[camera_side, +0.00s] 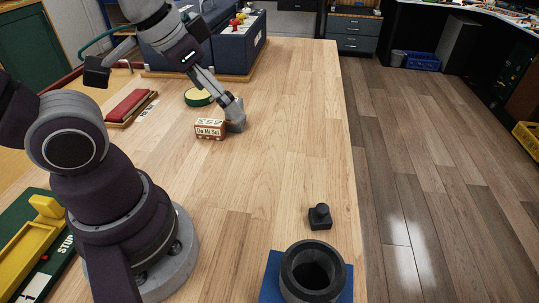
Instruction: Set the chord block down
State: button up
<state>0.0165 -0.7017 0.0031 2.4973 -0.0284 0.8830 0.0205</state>
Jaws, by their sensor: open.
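The chord block (210,129) is a small brown block with a white label reading "Do Mi Sol". It rests on the wooden table (285,120), left of the table's middle. My gripper (236,122) is low at the block's right end, with its fingertips close to the table. It is open. I cannot tell whether a finger touches the block, and part of the block's right end is hidden by the gripper.
A round green-rimmed pad (197,98) lies just behind the block. A red-topped box (130,105) is to the left. A blue case (225,50) stands at the back. A black knobbed piece (320,217) and dark cylinder (312,270) are in front right. The table's middle is clear.

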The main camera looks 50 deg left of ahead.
aim_at(209, 124)
jog(key=a+f+m+g+y, duration=0.6)
jog(key=a+f+y, duration=0.15)
jog(key=f, duration=0.45)
jog(key=w+a+m+t+y, duration=0.3)
jog(key=a+m+t+y, duration=0.5)
jog(key=m, duration=0.9)
jog(key=shift+y, duration=0.55)
jog(key=f, duration=0.4)
jog(key=d+f, duration=0.1)
jog(key=f, duration=0.2)
jog(key=shift+n+g, duration=0.3)
jog(key=x, duration=0.7)
jog(key=shift+w+a+r, duration=0.15)
jog(key=shift+a, duration=0.1)
jog(key=c, duration=1)
jog(key=shift+c, duration=0.2)
